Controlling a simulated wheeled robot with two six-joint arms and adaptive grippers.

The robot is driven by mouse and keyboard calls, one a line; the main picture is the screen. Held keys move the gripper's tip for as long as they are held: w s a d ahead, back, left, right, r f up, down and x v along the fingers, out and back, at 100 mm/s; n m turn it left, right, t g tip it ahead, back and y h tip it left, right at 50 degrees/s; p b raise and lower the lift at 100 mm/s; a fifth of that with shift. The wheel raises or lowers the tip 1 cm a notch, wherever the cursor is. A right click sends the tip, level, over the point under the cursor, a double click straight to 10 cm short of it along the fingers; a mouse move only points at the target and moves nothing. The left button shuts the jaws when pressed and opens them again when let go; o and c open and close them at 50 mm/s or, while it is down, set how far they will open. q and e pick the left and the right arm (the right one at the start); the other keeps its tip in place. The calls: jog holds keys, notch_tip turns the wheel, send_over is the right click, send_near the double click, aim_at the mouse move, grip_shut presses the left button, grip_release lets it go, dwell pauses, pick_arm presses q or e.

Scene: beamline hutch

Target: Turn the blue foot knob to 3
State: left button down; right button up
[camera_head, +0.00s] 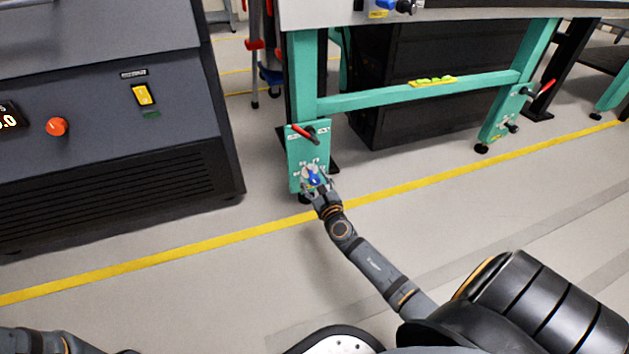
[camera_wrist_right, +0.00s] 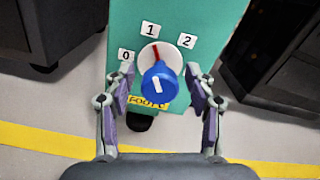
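The blue foot knob (camera_head: 314,178) is on the teal plate (camera_head: 295,150) at the foot of the bench leg. In the right wrist view the knob (camera_wrist_right: 158,84) sits on a white round dial with a red line pointing up, close to the label 1. Labels 0, 1 and 2 show; no 3 is visible. A yellow label below the knob is partly hidden. My right gripper (camera_wrist_right: 160,95) is open, its fingers on either side of the knob, apparently not touching it. It also shows in the head view (camera_head: 316,186). My left gripper is out of view.
A red-handled lever (camera_head: 303,134) sits above the knob on the same leg. A dark cabinet (camera_head: 110,170) with an orange button stands to the left. The floor in front, crossed by a yellow line (camera_head: 230,238), is clear.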

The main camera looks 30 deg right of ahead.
jog(key=c, duration=1)
